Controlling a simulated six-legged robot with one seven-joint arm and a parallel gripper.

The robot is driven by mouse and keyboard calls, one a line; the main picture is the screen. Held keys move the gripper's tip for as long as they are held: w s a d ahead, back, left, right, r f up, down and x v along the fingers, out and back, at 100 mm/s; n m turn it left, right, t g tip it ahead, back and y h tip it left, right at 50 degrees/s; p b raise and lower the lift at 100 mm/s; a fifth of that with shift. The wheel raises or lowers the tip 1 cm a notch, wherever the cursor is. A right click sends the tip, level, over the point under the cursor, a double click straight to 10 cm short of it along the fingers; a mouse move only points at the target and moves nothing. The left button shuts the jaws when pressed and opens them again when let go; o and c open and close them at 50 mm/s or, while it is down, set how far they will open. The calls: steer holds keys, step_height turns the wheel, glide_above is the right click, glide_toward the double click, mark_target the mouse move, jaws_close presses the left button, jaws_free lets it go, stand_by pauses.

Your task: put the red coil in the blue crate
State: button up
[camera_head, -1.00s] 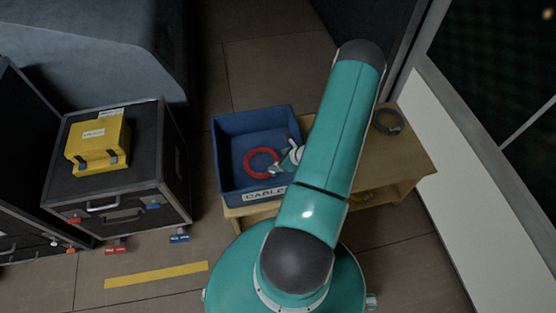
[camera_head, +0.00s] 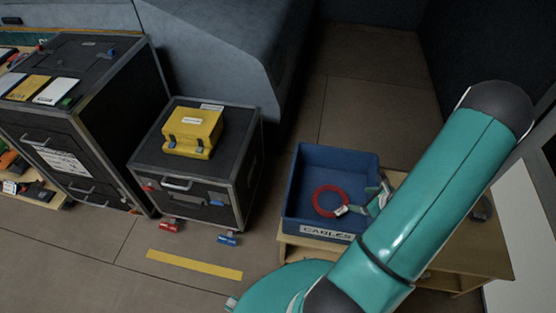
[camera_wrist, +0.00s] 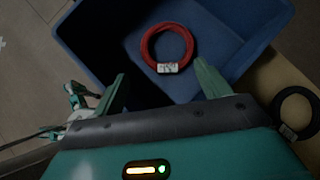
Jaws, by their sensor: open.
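The red coil (camera_head: 316,205) lies inside the blue crate (camera_head: 301,163), which has a "CABLES" label on its front. The coil carries a white tag on its near side. In the wrist view the red coil (camera_wrist: 146,45) lies within the walls of the blue crate (camera_wrist: 82,45), ahead of my fingertips. My gripper (camera_head: 370,198) is over the right part of the crate. In the wrist view my gripper (camera_wrist: 162,84) has its two fingers spread with nothing between them, and a gap shows between them and the coil.
The crate stands on a wooden bench (camera_head: 470,250). A dark coil (camera_wrist: 296,112) lies on the bench beside the crate. A black case (camera_head: 190,178) with a yellow box (camera_head: 192,133) on top stands to the left. A yellow strip (camera_head: 195,265) marks open floor in front.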

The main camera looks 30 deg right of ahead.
steer(key=w+a+r+n+g+y, duration=0.2)
steer(key=w+a+r+n, duration=0.4)
steer(key=a+r+n, duration=0.45)
steer(key=w+a+r+n+g+y, duration=0.1)
steer(key=w+a+r+n, duration=0.6)
steer(key=r, duration=0.6)
steer(key=s+a+r+n+h, duration=0.2)
steer(key=s+a+r+n, duration=0.4)
steer(key=a+r, duration=0.3)
steer(key=s+a+r+n+h, duration=0.2)
steer(key=s+a+r+n, duration=0.4)
steer(key=a+r+n, duration=0.2)
steer(key=shift+a+r+n, duration=0.4)
steer(key=shift+r+n, duration=0.2)
steer(key=shift+n, duration=0.15)
steer(key=c, duration=0.9)
steer(key=shift+d, duration=0.2)
